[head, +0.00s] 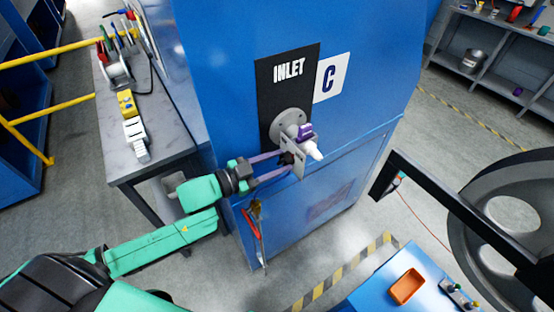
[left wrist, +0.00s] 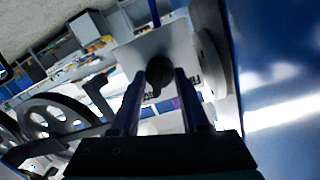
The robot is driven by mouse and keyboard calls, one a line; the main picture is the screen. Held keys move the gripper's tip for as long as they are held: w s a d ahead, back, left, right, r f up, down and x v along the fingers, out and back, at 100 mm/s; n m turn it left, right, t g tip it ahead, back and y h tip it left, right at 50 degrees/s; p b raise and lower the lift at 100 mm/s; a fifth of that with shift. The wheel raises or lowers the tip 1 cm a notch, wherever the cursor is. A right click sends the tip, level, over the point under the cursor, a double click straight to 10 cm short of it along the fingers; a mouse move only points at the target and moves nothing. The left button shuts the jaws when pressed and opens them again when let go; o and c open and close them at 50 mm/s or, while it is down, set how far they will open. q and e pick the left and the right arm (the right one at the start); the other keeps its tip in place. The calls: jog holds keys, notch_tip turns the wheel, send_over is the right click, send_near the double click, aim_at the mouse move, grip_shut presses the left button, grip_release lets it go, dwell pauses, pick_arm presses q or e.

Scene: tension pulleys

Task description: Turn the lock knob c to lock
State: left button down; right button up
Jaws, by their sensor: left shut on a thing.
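The blue cabinet (head: 345,65) carries a black INLET plate (head: 272,75) and a white sign (head: 331,76) with the letter C. Below them a round grey flange (head: 283,123) holds a metal bracket with a purple part (head: 305,132) and a white tip (head: 314,150). The dark lock knob (head: 286,158) sits at the bracket's near side, partly covered by my fingers. My left gripper (head: 289,161) reaches it from the left and is shut on it. In the left wrist view the black knob (left wrist: 159,70) lies between the two fingertips (left wrist: 160,84). My right gripper is out of view.
A grey workbench (head: 113,140) with spools and a yellow item stands left of the cabinet. Red-handled pliers (head: 252,228) hang low on the cabinet front. A blue surface with an orange bin (head: 407,286) is at bottom right, near a large dark wheel (head: 510,215).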

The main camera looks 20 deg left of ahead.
pick_arm(q)
jog(key=shift+r+m, duration=0.1)
jog(key=shift+m, duration=1.3)
jog(key=shift+c, duration=2)
grip_release()
jog(key=shift+d, duration=0.1)
jog(key=shift+s+a, duration=0.2)
jog(key=v, duration=1.4)
jog(key=shift+s, duration=0.15)
jog(key=shift+d, duration=0.15)
